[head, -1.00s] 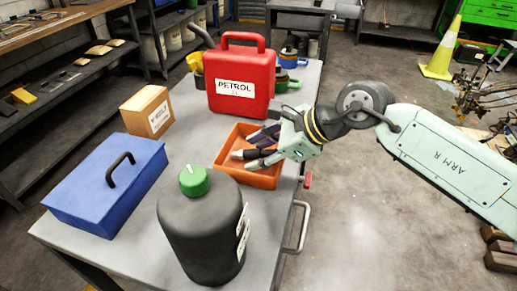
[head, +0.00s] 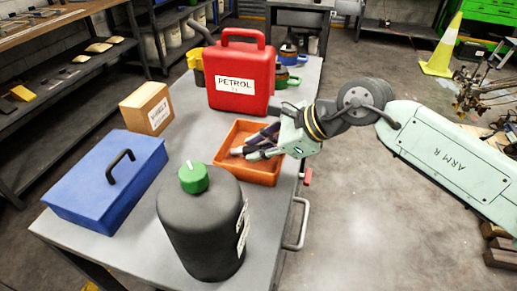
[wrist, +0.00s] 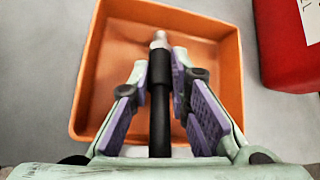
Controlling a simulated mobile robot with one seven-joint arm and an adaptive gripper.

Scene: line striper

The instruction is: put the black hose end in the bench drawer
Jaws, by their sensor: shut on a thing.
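The black hose end (wrist: 160,100) is a dark rod with a thicker sleeve and a pale metal tip. In the wrist view it lies lengthwise between the purple pads of my gripper (wrist: 159,82). My gripper (head: 258,145) is shut on it, low over the orange tray (head: 238,172). In the head view the fingers hide most of the hose end, and only its pale tip (head: 237,151) shows. I cannot tell whether it touches the tray floor. A metal bar handle (head: 301,225) is on the bench's right side; the drawer's inside is not visible.
On the grey bench (head: 120,250) stand a red petrol can (head: 240,90) behind the tray, a cardboard box (head: 146,108), a blue toolbox (head: 105,185) and a dark canister with a green cap (head: 200,230).

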